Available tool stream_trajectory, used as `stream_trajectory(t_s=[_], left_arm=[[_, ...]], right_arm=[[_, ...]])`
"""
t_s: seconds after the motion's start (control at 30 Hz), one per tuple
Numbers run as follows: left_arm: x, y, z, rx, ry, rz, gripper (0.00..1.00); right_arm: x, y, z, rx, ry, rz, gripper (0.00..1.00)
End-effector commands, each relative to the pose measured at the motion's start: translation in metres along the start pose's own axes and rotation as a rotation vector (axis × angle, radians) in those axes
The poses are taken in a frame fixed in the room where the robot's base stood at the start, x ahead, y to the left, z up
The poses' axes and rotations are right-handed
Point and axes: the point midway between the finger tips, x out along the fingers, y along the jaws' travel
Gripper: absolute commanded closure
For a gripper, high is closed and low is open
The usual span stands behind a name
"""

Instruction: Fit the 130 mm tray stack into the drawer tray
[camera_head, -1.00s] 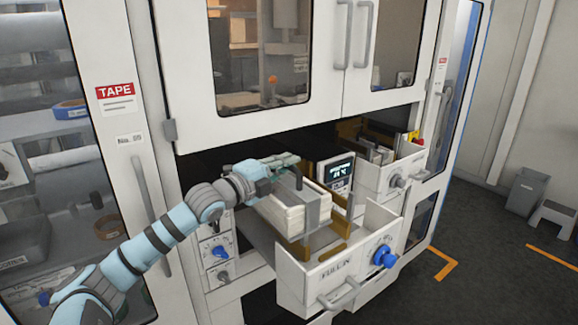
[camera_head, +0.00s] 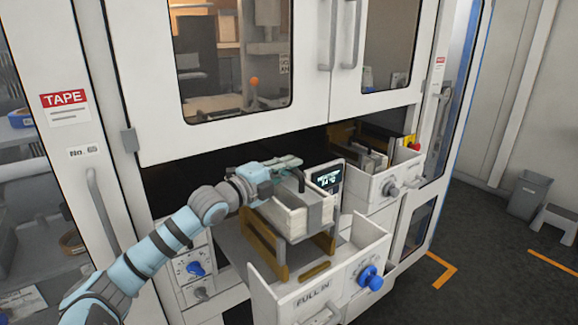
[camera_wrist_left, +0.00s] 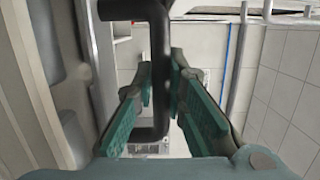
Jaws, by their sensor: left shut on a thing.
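The tray stack (camera_head: 292,222) is a block of pale trays with a grey band and a dark handle (camera_head: 300,182) on top. My left gripper (camera_head: 290,165) is shut on this handle. In the left wrist view, the green finger pads (camera_wrist_left: 172,95) lie on both sides of the black handle bar (camera_wrist_left: 160,55). The stack is over the open drawer tray (camera_head: 235,247), between brown guides (camera_head: 265,250) at its sides. Its underside seems above the drawer floor, but exact clearance is unclear. A short brown guide (camera_head: 313,271) lies near the drawer front (camera_head: 318,290). My right gripper is not in view.
A second open drawer (camera_head: 385,187) with brown guides stands at the back right. A small display (camera_head: 327,178) is close behind the stack. The cabinet doors (camera_head: 240,125) hang above my arm. A knob panel (camera_head: 192,268) is left of the drawer.

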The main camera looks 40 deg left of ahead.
Motion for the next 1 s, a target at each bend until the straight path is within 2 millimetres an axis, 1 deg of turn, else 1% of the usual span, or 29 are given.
stream_trajectory(t_s=[0.2, 1.0], left_arm=[[-0.001, 0.010, 0.000, 0.001, 0.000, -0.004, 1.00], [-0.001, 0.051, 0.000, 0.001, 0.000, -0.006, 1.00]], right_arm=[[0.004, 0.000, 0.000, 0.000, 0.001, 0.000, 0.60], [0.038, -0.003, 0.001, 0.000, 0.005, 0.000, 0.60]])
